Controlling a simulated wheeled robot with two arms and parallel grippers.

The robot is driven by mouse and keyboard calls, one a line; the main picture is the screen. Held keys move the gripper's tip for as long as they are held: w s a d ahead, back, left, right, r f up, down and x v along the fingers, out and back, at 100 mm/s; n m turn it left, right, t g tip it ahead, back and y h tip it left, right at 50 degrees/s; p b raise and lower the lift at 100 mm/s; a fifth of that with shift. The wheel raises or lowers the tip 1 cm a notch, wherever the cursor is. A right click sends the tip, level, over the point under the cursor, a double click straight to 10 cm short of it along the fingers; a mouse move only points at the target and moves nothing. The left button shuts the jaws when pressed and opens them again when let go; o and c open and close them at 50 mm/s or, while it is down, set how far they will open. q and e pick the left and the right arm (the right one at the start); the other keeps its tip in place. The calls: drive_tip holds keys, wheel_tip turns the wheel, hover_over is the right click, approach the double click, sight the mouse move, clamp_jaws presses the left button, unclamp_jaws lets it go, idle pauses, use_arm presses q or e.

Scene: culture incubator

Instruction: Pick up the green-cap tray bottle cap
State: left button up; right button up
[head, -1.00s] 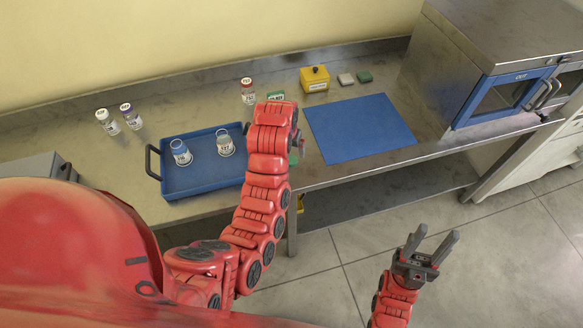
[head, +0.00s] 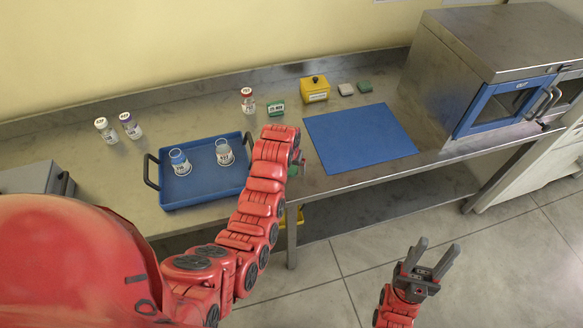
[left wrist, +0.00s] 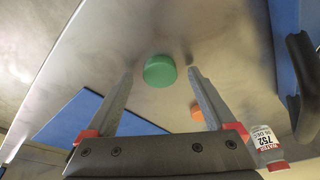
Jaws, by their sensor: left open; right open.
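A round green cap (left wrist: 160,70) lies on the steel bench in the left wrist view. My left gripper (left wrist: 160,72) is open, with its two fingers apart on either side of the cap in that view; I cannot tell whether they touch it. In the head view the left arm's end hangs over the bench between the blue tray (head: 205,196) and the blue mat (head: 360,138), largely hiding the gripper. My right gripper (head: 438,246) is open and empty over the floor.
An orange cap (left wrist: 197,111) lies near the green one. Two capped bottles stand left; an incubator (head: 490,50) is at right. The mat is clear.

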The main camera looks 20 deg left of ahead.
use_arm(q)
drive_tip(key=shift+f, duration=0.1)
drive_tip(key=c, duration=1.4)
